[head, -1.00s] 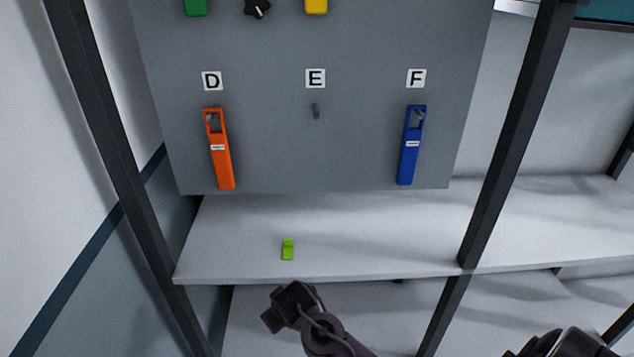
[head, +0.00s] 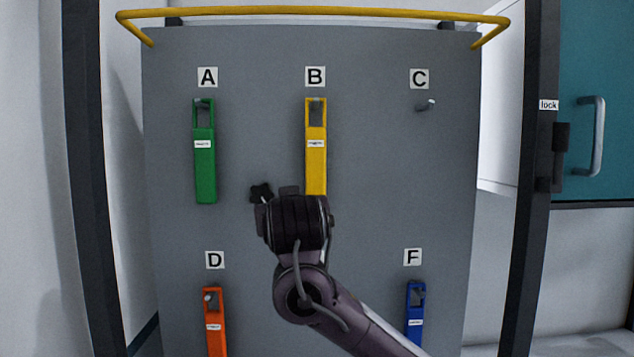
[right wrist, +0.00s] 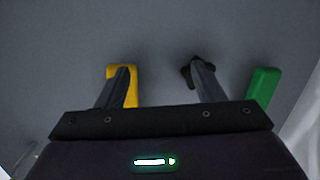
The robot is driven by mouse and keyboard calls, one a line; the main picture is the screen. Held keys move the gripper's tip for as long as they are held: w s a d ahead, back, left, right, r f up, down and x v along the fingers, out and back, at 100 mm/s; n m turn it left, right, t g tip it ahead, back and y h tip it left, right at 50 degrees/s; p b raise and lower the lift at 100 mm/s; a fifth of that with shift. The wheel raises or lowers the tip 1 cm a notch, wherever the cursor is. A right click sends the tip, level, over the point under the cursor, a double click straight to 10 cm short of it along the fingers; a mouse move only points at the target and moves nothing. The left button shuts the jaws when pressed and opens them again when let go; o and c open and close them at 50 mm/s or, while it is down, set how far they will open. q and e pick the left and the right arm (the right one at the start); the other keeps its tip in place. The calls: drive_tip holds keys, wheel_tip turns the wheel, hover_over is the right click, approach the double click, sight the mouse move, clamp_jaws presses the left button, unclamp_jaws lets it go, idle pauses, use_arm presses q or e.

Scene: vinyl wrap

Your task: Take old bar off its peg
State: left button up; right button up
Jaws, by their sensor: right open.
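Bars hang on pegs on a grey panel in the head view: green (head: 205,170) at A, yellow (head: 316,150) at B, orange (head: 214,335) at D, blue (head: 415,330) at F. Their small labels are too small to read, so I cannot tell which is old. My right gripper (head: 290,197) is in front of the panel, just left of the yellow bar's lower end. In the right wrist view the gripper (right wrist: 161,70) is open and empty; one finger overlaps the yellow bar (right wrist: 131,85), and the green bar (right wrist: 263,87) lies right. My left gripper is out of view.
The peg at C (head: 425,105) is bare. A yellow rail (head: 315,11) runs above the panel. Dark posts flank it.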

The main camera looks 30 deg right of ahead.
drive_tip(key=m+t+h, duration=0.1)
drive_tip(key=m+h, duration=0.1)
approach(315, 156)
drive_tip(key=x, duration=0.3)
drive_tip(key=p+x, duration=0.4)
drive_tip(key=x, duration=0.3)
drive_tip(key=shift+w+d+f+p, duration=0.15)
drive_tip(key=shift+w+d+p, duration=0.2)
drive_tip(key=shift+w+p, duration=0.05)
drive_tip(key=c, duration=1.2)
drive_tip(key=shift+o, duration=0.2)
drive_tip(key=shift+r, duration=0.2)
